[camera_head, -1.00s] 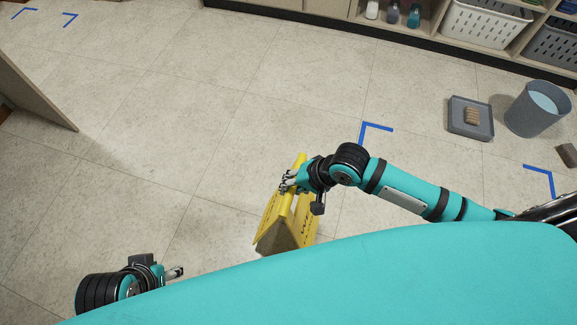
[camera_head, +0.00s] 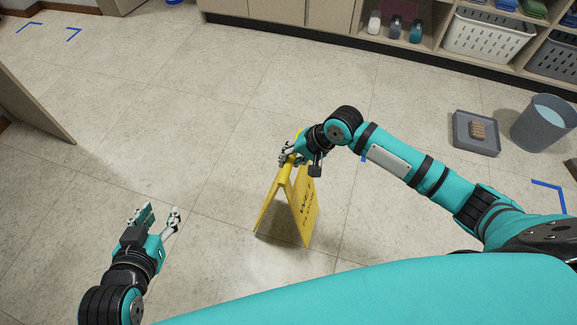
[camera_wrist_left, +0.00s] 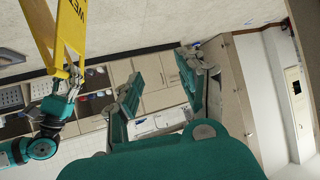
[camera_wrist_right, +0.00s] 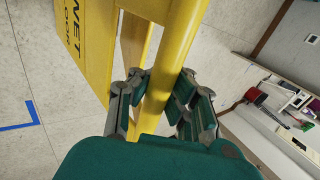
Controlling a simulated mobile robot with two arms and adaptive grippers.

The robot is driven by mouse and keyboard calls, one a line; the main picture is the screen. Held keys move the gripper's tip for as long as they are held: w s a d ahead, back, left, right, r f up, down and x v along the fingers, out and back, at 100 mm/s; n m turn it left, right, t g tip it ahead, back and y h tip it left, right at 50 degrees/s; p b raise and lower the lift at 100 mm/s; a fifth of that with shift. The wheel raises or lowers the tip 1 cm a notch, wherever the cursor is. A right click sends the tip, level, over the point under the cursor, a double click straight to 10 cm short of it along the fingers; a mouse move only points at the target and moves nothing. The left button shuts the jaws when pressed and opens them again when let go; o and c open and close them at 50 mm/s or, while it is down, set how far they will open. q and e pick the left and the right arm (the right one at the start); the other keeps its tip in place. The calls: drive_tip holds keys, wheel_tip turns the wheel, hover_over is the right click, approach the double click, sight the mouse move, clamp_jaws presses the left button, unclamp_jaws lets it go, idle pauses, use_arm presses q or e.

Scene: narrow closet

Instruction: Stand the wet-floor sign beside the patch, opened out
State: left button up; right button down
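The yellow wet-floor sign (camera_head: 304,208) is upright below my right gripper (camera_head: 287,160), its two panels spread in a narrow A shape. In the right wrist view the fingers (camera_wrist_right: 158,100) close around the yellow top part of the sign (camera_wrist_right: 176,50). I cannot tell whether its feet touch the floor. The sign also shows in the left wrist view (camera_wrist_left: 66,35). I cannot make out a wet patch; blue corner marks (camera_head: 550,190) lie on the floor.
A grey tray with a brush (camera_head: 476,132) and a grey bucket (camera_head: 540,125) stand at the right. Shelves with white basket (camera_head: 487,35) and bottles line the back. A panel edge (camera_head: 35,110) stands at the left. More blue marks (camera_head: 73,34) lie far left.

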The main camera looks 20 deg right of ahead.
use_arm(q)
drive_tip(key=w+d+r+t+h+b, duration=0.1)
drive_tip(key=w+d+r+t+b, duration=0.1)
drive_tip(key=r+t, duration=0.3)
wheel_tip(320, 180, up, 2)
drive_tip(key=shift+w+r+h, duration=0.25)
drive_tip(key=shift+w+h, duration=0.05)
drive_tip(key=shift+w, duration=0.55)
use_arm(e)
wheel_tip(320, 180, down, 3)
drive_tip(key=shift+f, duration=0.15)
drive_tip(key=c, duration=1.9)
unclamp_jaws()
drive_tip(key=shift+f, duration=0.1)
drive_tip(key=o, duration=0.4)
use_arm(q)
drive_tip(key=shift+w+f, duration=0.25)
drive_tip(key=shift+w, duration=0.05)
use_arm(e)
drive_tip(key=shift+o, duration=0.3)
